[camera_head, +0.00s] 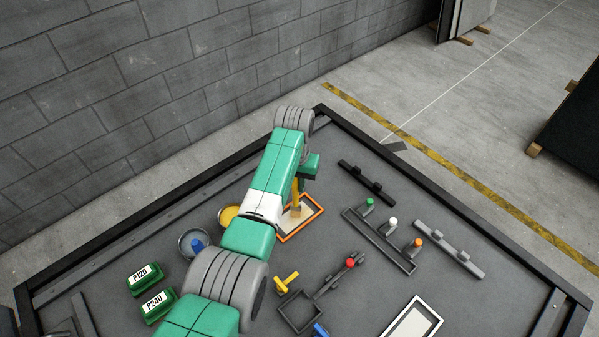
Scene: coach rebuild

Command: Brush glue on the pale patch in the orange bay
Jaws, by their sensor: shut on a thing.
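The orange bay (318,211) is an orange-rimmed rectangular frame on the dark table, partly hidden by my arm. A pale patch (289,223) shows inside it. My gripper (298,183) is above the bay, mostly hidden behind my arm's green and white links. It is shut on a brush (296,198) with a yellow-tan body, which points down over the pale patch. I cannot tell whether the brush tip touches the patch. A round yellow-topped thing (228,214), perhaps the glue pot, is left of my arm and partly hidden.
A grey dish with a blue knob (196,244) and green blocks marked P120 (145,279) and P240 (158,305) lie left. A rack (378,240) with coloured knobs stands right. A yellow T-shaped piece (286,283), dark frame (297,322) and red-knobbed tool (350,263) lie nearer.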

